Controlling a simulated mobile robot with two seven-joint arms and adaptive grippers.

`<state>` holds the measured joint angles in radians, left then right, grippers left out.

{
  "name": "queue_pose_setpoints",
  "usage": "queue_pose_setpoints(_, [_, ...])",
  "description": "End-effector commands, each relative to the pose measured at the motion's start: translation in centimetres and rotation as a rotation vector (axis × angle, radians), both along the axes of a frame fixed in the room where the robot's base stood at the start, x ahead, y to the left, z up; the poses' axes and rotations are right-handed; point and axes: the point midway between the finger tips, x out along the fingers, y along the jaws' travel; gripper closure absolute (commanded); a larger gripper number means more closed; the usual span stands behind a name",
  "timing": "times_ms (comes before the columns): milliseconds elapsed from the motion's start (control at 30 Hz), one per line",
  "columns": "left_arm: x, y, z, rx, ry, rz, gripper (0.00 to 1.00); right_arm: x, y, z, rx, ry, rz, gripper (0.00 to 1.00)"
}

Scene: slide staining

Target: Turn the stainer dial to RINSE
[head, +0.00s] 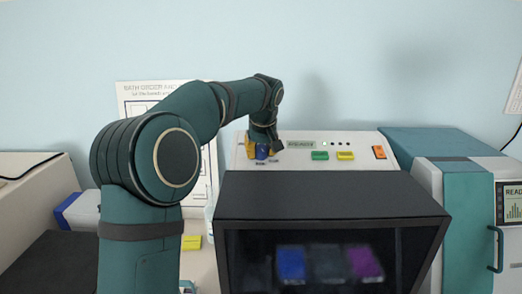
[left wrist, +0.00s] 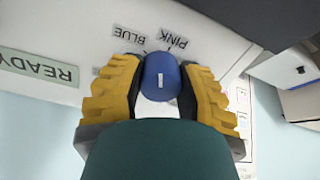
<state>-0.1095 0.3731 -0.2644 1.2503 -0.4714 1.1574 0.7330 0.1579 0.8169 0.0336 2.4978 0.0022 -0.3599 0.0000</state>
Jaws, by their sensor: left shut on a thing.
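The stainer (head: 330,186) stands ahead with a light sloped control panel behind its dark hood. Its blue dial (left wrist: 162,72) sits between the yellow-padded fingers of my left gripper (left wrist: 161,92), which is shut on it. The dial and gripper (head: 263,146) also show at the panel's left end in the head view. A short white mark is on the dial's face. Labels PINK (left wrist: 174,40) and BLUE (left wrist: 127,35) show upside down beside the dial in the left wrist view. Other dial labels are hidden or too small to read. My right gripper is out of view.
The panel also has a green button (head: 320,156), a yellow button (head: 346,156), an orange switch (head: 379,152) and a READY display (left wrist: 38,68). Colored items show behind the dark front window. A teal and white machine (head: 466,195) stands close on the right.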

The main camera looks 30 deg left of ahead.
Motion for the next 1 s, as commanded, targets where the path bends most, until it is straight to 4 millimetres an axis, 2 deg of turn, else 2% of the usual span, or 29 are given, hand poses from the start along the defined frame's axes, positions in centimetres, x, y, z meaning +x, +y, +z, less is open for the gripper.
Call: queue_pose_setpoints(1000, [-0.05,0.17,0.07,-0.302,-0.189,0.897,1.00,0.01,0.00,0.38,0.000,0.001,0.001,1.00])
